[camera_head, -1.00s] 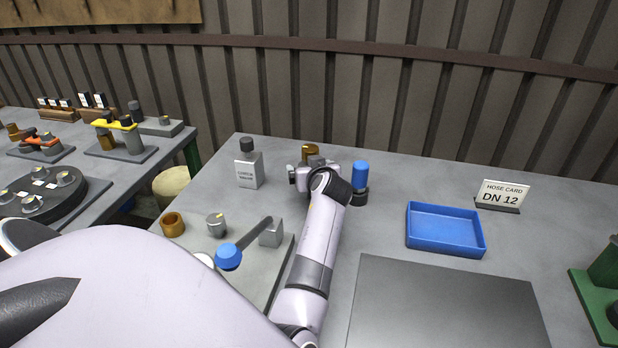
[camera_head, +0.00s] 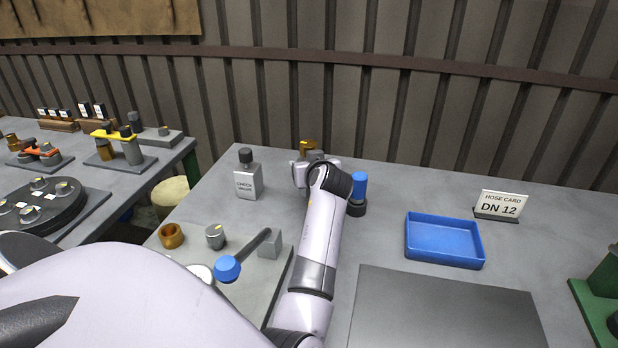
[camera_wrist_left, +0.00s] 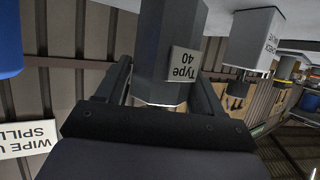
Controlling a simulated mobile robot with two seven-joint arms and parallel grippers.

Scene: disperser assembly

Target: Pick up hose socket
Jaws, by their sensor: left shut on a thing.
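My left gripper (camera_head: 314,168) is at the back of the grey bench, mostly hidden behind its own wrist in the head view. In the left wrist view its two fingers (camera_wrist_left: 160,98) are shut on a dark grey hexagonal part (camera_wrist_left: 165,50) labelled "Type 40". I take this to be the hose socket, though no label says so. A brass-coloured top (camera_head: 308,146) shows just behind the gripper in the head view and appears to belong to the held part. The part's lower end is hidden there. My right gripper is not in view.
A check valve box (camera_head: 248,180) stands left of the gripper. A blue-topped cylinder (camera_head: 359,187) stands close on its right. A blue tray (camera_head: 445,240) and a "DN 12" hose card (camera_head: 499,205) are farther right. A blue-knobbed lever (camera_head: 228,268) sits at front left.

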